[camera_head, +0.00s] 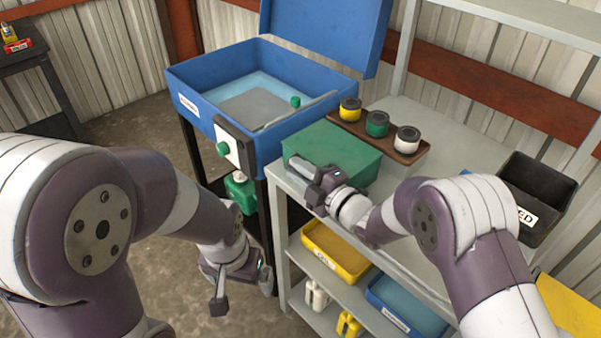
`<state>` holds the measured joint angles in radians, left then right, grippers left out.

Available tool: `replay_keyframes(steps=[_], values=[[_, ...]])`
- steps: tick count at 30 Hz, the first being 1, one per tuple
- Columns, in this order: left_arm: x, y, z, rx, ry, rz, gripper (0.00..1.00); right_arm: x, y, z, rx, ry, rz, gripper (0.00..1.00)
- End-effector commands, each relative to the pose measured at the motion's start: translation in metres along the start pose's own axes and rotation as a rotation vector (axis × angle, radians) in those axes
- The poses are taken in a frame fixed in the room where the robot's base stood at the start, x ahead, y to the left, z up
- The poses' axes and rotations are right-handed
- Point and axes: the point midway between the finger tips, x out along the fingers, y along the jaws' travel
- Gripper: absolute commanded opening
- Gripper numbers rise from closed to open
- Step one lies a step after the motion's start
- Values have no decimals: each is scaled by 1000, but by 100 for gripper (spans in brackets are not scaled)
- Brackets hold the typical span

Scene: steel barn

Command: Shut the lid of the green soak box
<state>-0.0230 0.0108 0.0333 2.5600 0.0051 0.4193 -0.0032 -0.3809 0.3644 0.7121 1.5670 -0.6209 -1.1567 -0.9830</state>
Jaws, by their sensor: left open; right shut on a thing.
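The green soak box (335,148) sits on the grey bench top, in front of the blue wash basin's right corner. Its green top looks flat and lies down over the box; I cannot tell whether it is fully seated. My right gripper (307,178) is at the box's near left side, shut on what looks like the lid's front edge or handle. The gripper and wrist hide that part of the box. My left gripper (243,286) is open and empty, low beside the bench's left leg, well apart from the box.
A blue basin (190,92) with its lid raised stands behind. A wooden tray (412,153) with three lidded jars is just behind the box. A black labelled bin (548,172) stands at right.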

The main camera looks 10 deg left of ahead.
Motion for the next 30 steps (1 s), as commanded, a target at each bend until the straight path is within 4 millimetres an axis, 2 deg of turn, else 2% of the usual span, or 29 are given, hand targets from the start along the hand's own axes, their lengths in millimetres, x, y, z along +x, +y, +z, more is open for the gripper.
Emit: replay_keyframes(steps=[1, 16, 17, 18, 19, 30], values=[[4, 0, 0, 0, 0, 0, 100, -1, -6, 2, 5, -2, -5, 0], [6, 0, 1, 0, 0, 0, 100, -2, -12, 3, 12, -5, -16, 0], [6, 0, 1, 0, 0, 0, 100, -2, -13, 3, 13, -5, -16, 22], [6, 0, 1, 0, 0, 0, 100, -2, -13, 3, 13, -5, -17, 35], [6, 0, 1, 0, 0, 0, 100, -2, -13, 3, 13, -5, -16, 38], [6, 0, 1, 0, 0, 0, 100, -1, -8, 2, 7, -3, -7, 38]])
